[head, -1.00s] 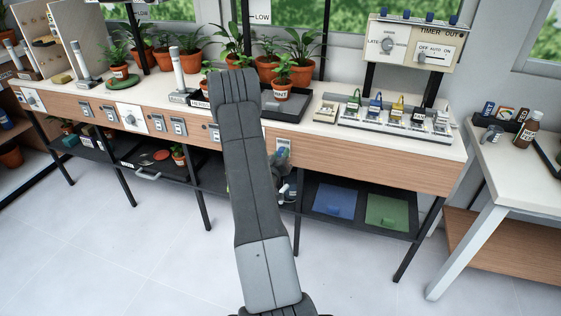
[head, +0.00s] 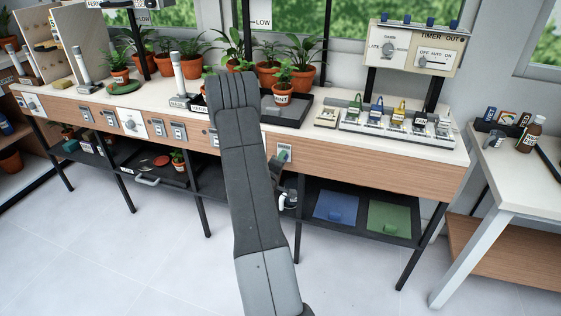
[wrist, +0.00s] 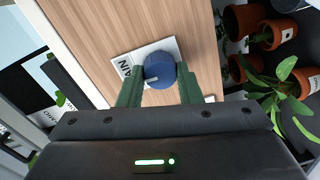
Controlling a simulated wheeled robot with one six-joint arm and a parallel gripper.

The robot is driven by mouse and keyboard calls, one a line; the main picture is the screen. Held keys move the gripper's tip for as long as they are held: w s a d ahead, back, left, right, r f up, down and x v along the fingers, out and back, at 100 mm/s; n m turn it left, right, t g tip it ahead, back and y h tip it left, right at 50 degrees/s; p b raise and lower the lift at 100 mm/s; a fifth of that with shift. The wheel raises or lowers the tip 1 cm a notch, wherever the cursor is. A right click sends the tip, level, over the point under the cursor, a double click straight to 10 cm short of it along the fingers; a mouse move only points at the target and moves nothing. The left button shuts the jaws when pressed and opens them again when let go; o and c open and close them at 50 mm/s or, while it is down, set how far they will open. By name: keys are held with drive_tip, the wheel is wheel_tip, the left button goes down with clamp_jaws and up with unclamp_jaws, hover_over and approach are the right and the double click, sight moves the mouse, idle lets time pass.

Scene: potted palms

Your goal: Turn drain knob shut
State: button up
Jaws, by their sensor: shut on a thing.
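A round blue knob (wrist: 159,66) is on a white plate (wrist: 174,44) on the wooden front of the bench. The plate's lettering is partly hidden and reads "AIN". In the wrist view my gripper (wrist: 159,78) has one green finger on each side of the knob, shut on it. A small white pointer mark shows beside the left finger; the knob's exact setting is hard to read. In the head view the white plate (head: 285,149) shows just right of my arm, with my gripper small and partly hidden at it.
Potted palms (head: 268,73) and a dark tray (head: 289,108) stand on the bench above. Below is a dark shelf with a blue panel (head: 336,205) and a green panel (head: 389,217). A white-topped table (head: 510,180) stands at the right. The floor in front is clear.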

drive_tip(key=shift+n, duration=0.4)
drive_tip(key=o, duration=1)
drive_tip(key=shift+c, duration=0.2)
drive_tip(key=v, duration=1.3)
drive_tip(key=shift+s+a, duration=0.2)
drive_tip(key=shift+s, duration=0.2)
drive_tip(key=shift+w, duration=0.15)
drive_tip(key=x, duration=1.3)
drive_tip(key=shift+w+d, duration=0.15)
drive_tip(key=shift+w, duration=0.15)
